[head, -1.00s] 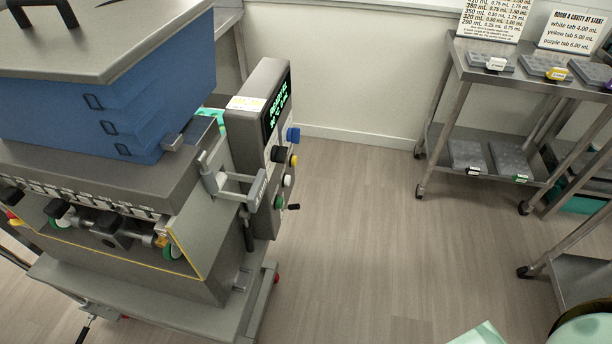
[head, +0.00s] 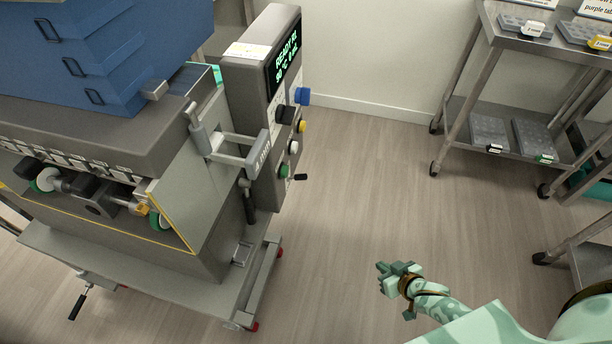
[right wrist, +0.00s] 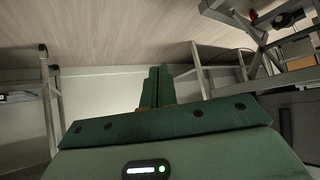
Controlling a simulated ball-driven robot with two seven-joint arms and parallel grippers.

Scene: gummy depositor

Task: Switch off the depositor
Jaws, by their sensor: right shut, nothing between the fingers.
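The depositor (head: 110,140) fills the left of the head view, with a blue hopper section on top. Its grey control box (head: 250,85) carries a lit green display (head: 286,60) reading "READY" with smaller figures. Down the box's right side are a blue knob (head: 303,96), a black knob (head: 285,115), a yellow knob (head: 302,127), a white knob (head: 294,147) and a green knob (head: 284,171). My right gripper (head: 384,268) is shut and empty, over the floor right of the depositor and apart from it. Its shut fingers show in the right wrist view (right wrist: 155,88). My left gripper is not seen.
A steel cart (head: 520,38) with grey moulds on two shelves stands at the right back. Another cart edge (head: 585,250) is at the lower right. The floor (head: 365,190) between depositor and carts is clear. A metal handle bracket (head: 235,150) juts from the depositor beside the box.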

